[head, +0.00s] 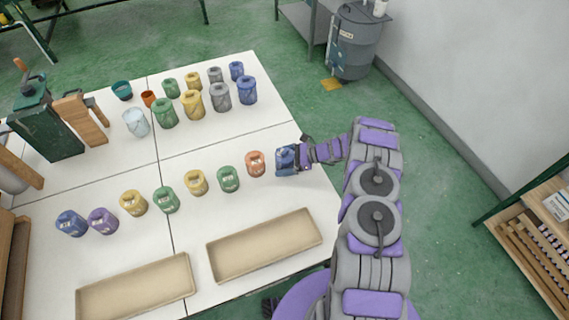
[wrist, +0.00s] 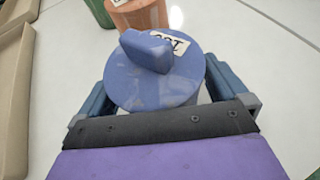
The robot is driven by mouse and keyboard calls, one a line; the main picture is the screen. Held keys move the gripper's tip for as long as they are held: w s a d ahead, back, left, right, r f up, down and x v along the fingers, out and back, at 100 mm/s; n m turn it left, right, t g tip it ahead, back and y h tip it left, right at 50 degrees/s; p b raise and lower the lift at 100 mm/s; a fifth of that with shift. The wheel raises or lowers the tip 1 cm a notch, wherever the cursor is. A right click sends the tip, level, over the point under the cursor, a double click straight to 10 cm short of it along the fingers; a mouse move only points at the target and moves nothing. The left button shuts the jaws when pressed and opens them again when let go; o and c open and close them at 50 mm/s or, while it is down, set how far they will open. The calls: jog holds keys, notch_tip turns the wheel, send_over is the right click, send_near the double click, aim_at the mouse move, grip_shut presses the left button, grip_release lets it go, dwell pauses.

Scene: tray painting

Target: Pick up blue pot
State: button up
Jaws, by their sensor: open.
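The blue pot (head: 285,158) stands upright at the right end of the front row of pots on the white table. In the wrist view its round blue lid (wrist: 165,75) has a raised handle and a white label. My gripper (head: 293,160) is at the pot, coming from the right. In the wrist view its two blue-grey fingers (wrist: 155,85) are open, one on each side of the pot. I cannot tell whether they touch it. The pot's lower body is mostly hidden by my gripper.
An orange pot (head: 255,163) stands just left of the blue pot, then a green pot (head: 228,179). Two beige trays (head: 262,262) lie toward the front. A larger blue pot (head: 247,90) stands in the back group. The table right of the back group is clear.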

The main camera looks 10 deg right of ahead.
aim_at(288, 154)
jog(key=shift+d, duration=0.35)
jog(key=c, duration=0.5)
jog(key=shift+a, duration=0.2)
jog(key=c, duration=0.8)
jog(key=shift+r, duration=0.1)
jog(key=shift+r, duration=0.5)
notch_tip(288, 154, up, 2)
jog(key=shift+r+p, duration=0.2)
jog(key=shift+p, duration=0.25)
jog(key=s+d, duration=0.2)
jog(key=s, duration=0.3)
jog(key=s+d+r+p, duration=0.1)
jog(key=s, duration=0.3)
jog(key=s+d+p, duration=0.1)
jog(key=s+d, duration=0.1)
jog(key=s, duration=0.3)
jog(key=shift+s+d+r, duration=0.25)
jog(key=shift+s+d, duration=0.05)
jog(key=shift+s, duration=0.05)
jog(key=shift+s+r+p, duration=0.1)
jog(key=shift+r+p, duration=0.2)
jog(key=shift+r, duration=0.1)
jog(key=shift+r+p, duration=2.4)
jog(key=shift+r, duration=2.2)
